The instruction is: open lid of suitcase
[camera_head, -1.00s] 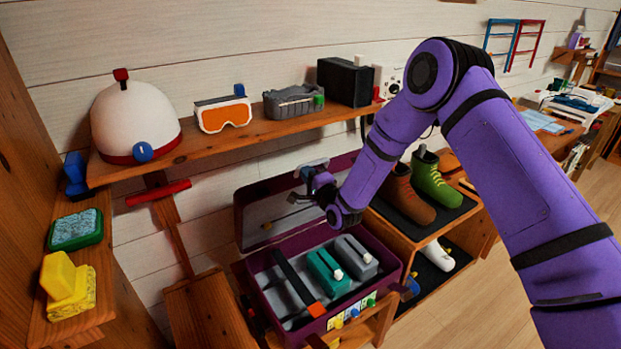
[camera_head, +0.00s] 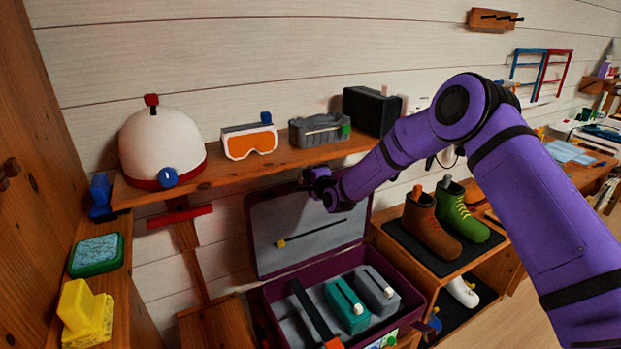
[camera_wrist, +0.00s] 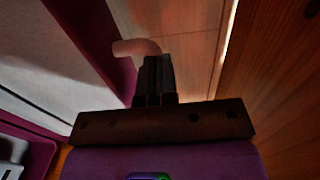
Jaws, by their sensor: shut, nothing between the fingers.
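The purple suitcase (camera_head: 268,296) stands below the shelf. Its lid (camera_head: 310,228) is raised, roughly upright, with the grey lining facing me and a dark strap with a yellow end on it. Inside the base lie a teal item (camera_head: 347,305), a grey item (camera_head: 378,288) and a dark strap with an orange end (camera_head: 316,313). My gripper (camera_head: 314,176) is at the lid's top edge, under the shelf. In the wrist view my gripper (camera_wrist: 154,75) is shut and empty, beside the lid's purple rim (camera_wrist: 100,35). Whether it touches the lid is unclear.
The wooden shelf (camera_head: 240,172) above the lid holds a white helmet (camera_head: 160,140), orange goggles (camera_head: 249,142), a grey case (camera_head: 318,131) and a black box (camera_head: 371,110). A shoe rack (camera_head: 455,262) with boots stands close on the right.

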